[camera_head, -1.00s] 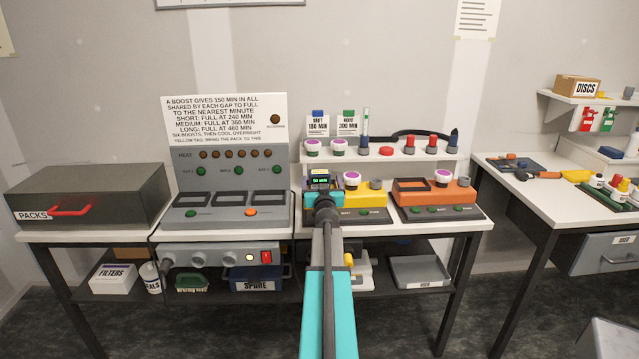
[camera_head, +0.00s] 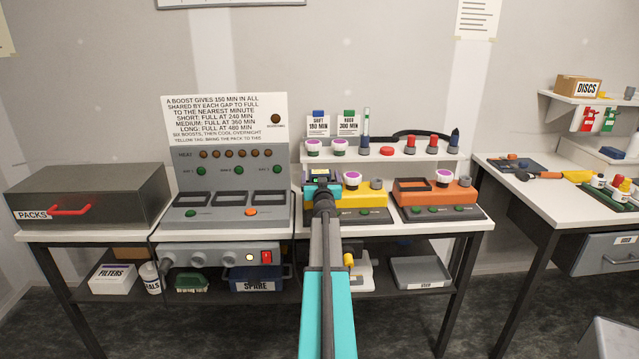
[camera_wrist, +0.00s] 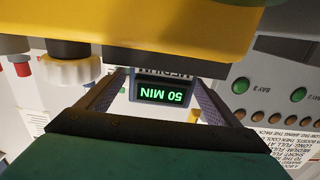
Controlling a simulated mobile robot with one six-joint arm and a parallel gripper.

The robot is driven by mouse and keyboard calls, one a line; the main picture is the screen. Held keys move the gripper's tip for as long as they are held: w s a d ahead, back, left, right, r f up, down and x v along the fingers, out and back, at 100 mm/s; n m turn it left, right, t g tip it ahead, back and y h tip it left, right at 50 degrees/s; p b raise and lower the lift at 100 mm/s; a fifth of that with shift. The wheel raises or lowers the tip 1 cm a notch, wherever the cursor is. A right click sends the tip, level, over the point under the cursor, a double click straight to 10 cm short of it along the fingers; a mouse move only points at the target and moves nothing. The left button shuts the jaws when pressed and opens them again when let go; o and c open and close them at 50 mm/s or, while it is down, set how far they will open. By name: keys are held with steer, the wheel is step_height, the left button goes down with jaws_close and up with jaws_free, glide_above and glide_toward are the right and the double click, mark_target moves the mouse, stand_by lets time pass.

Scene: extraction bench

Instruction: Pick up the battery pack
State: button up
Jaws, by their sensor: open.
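The battery pack (camera_wrist: 162,92) shows in the wrist view as a dark block with a green display reading "50 MIN", upside down in the picture, beside a partly hidden label. My gripper (camera_wrist: 160,98) is open, with one finger on each side of the pack; I cannot tell whether either finger touches it. In the head view the pack (camera_head: 321,174) is at the left end of the yellow unit (camera_head: 362,198), mostly hidden by my gripper (camera_head: 322,186). How it sits in the unit is hidden.
A white knob (camera_wrist: 72,70) on the yellow unit is close to one finger. The grey panel with green buttons (camera_head: 230,215) stands to the left, and an orange unit (camera_head: 460,193) to the right. A shelf (camera_head: 400,152) with knobs and cards is behind.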

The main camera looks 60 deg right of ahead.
mark_target(321, 172)
stand_by(0.4)
steer(key=c, duration=1.6)
steer(key=shift+r, duration=0.15)
step_height(321, 172, up, 4)
steer(key=p, duration=0.3)
steer(key=shift+p, duration=0.3)
steer(key=s+a+p, duration=0.1)
steer(key=s+a, duration=0.2)
steer(key=s, duration=0.1)
steer(key=s+a+p, duration=0.1)
steer(key=s+a, duration=0.2)
steer(key=s, duration=0.1)
steer(key=s+a+p, duration=0.1)
steer(key=s+a, duration=0.3)
steer(key=shift+s+r, duration=0.2)
steer(key=shift+r, duration=0.2)
